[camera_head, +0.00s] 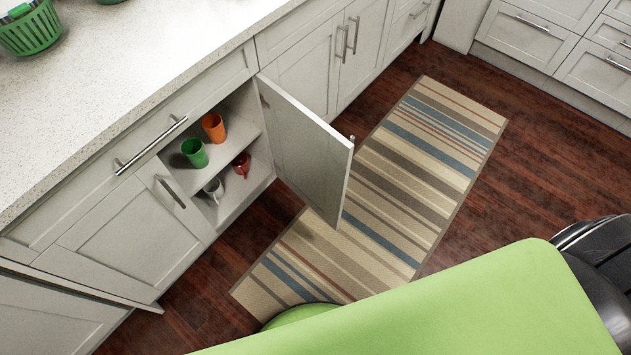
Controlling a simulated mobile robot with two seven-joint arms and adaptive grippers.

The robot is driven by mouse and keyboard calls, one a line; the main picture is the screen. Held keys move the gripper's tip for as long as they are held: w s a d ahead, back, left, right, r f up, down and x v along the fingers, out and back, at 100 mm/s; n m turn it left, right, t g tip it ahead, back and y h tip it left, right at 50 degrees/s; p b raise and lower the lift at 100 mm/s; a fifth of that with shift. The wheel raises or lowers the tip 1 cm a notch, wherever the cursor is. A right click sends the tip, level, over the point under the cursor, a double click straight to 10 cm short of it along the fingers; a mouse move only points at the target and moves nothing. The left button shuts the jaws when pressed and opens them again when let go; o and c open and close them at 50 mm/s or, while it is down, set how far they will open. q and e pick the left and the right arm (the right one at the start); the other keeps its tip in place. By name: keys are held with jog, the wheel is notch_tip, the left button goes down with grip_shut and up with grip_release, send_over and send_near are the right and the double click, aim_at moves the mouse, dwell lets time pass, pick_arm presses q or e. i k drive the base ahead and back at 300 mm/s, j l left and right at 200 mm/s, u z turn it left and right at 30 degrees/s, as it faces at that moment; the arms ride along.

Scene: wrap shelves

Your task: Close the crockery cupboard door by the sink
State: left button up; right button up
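The white cupboard door (298,148) stands wide open, swung out from its hinge side on the right and reaching over the rug. Its inner face is turned toward me. The open cupboard (245,130) holds an orange cup (213,127) and a green cup (195,153) on the upper shelf. A red mug (241,165) and a white mug (213,189) are on the lower level. Neither of my grippers shows in the head view. The sink cannot be made out.
A striped rug (400,180) lies on the dark wooden floor in front of the cupboards. The neighbouring left door (135,232) is shut. A speckled worktop (130,65) runs above, with a green basket (30,30) on it. Drawers (530,35) stand at the far right.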

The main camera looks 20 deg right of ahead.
aim_at(312, 158)
jog(key=k+u, duration=0.2)
jog(key=u, duration=0.3)
jog(key=k+j+u, duration=0.1)
jog(key=u, duration=0.4)
jog(key=l+u, duration=0.3)
jog(key=l, duration=0.5)
jog(key=k+l+u, duration=0.1)
jog(key=l+u, duration=0.25)
jog(key=l, duration=0.4)
